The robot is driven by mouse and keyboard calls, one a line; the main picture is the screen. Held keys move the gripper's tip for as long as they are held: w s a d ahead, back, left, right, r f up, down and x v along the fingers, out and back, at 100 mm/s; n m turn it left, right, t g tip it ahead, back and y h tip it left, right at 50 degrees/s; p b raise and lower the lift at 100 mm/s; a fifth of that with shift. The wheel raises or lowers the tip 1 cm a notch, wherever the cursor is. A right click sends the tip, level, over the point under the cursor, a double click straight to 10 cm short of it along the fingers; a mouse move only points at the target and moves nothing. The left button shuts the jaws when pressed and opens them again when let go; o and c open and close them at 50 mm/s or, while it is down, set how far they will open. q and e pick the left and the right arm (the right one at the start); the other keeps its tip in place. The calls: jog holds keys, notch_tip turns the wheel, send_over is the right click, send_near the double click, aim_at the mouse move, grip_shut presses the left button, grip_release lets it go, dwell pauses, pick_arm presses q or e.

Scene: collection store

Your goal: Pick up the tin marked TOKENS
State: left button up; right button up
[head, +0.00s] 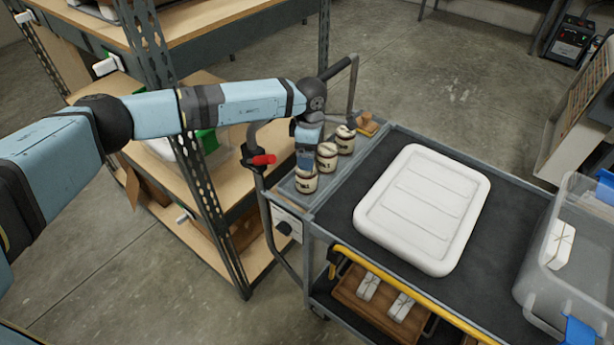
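Three cream tins with dark bands and labels stand in a row in a grey tray (282,188) at the cart's left end: a near tin (305,184), a middle tin (327,158) and a far tin (346,141). Their labels are too small to read, so I cannot tell which is marked TOKENS. My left gripper (306,166) points down at the top of the near tin and hides part of its lid. I cannot tell whether its fingers are open or closed on it. My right gripper is not in view.
A white lidded box (424,207) lies on the cart's dark top (505,187). A clear bin (537,287) stands at the right. A wooden block (366,124) sits beyond the tins. The cart's handle (352,88) rises beside my arm, and a shelf rack (190,150) stands at left.

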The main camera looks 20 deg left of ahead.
aim_at(307, 178)
pick_arm(q)
jog(key=shift+f, duration=0.95)
jog(key=shift+s+a+f+p, duration=0.1)
jog(key=shift+f+p, duration=0.15)
jog(key=shift+f, duration=0.65)
jog(key=shift+s+f+p, duration=0.15)
jog(key=shift+f+p, duration=0.1)
jog(key=shift+f, duration=0.7)
jog(key=shift+s+a+f+p, duration=0.1)
jog(key=shift+f+p, duration=0.15)
jog(key=shift+f, duration=0.65)
jog(key=c, duration=1.2)
jog(key=shift+r, duration=0.1)
